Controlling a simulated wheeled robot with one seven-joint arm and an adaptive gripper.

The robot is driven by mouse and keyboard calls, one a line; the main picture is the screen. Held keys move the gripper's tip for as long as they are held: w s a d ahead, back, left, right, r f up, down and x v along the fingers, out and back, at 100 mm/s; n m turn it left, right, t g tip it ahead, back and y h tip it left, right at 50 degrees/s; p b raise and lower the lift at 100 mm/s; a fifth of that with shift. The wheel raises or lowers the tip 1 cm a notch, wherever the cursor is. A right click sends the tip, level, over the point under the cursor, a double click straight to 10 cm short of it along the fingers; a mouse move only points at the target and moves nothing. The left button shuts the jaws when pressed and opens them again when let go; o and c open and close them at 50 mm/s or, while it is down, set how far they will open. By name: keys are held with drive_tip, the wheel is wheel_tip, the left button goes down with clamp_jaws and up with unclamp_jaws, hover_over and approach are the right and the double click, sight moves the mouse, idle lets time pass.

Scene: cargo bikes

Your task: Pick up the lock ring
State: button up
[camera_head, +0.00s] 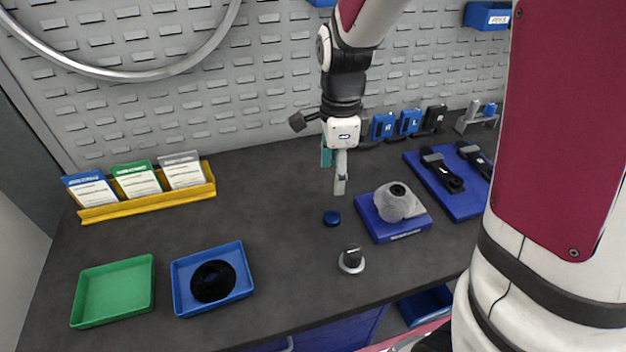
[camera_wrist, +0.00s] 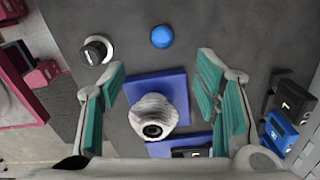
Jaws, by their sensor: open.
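No part is plainly marked as the lock ring; the small round blue piece (camera_head: 332,218) may be it, but I cannot tell. It lies on the dark bench, left of the blue block, and shows at the top of the wrist view (camera_wrist: 162,37). A silver ring-shaped base with a black knob (camera_head: 351,259) stands nearer the front edge, at upper left in the wrist view (camera_wrist: 95,50). My gripper (camera_head: 335,172) is open and empty above the bench, behind the blue piece. In the wrist view its teal-padded fingers (camera_wrist: 160,70) are spread wide, with nothing between the pads.
A grey rounded part (camera_head: 400,202) sits on a blue block (camera_head: 383,229) right of the blue piece. A blue tray (camera_head: 241,269) holds a black round thing; a green tray (camera_head: 114,291) is empty. Yellow card rack (camera_head: 150,206) stands back left. The bench's middle left is clear.

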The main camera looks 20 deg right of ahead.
hover_over(331, 216)
drive_tip(key=f, duration=0.9)
drive_tip(key=shift+s+b, duration=0.25)
drive_tip(key=shift+b, duration=0.1)
drive_tip(key=shift+w+f, duration=0.2)
drive_tip(key=shift+f, duration=2.3)
drive_tip(key=c, duration=1)
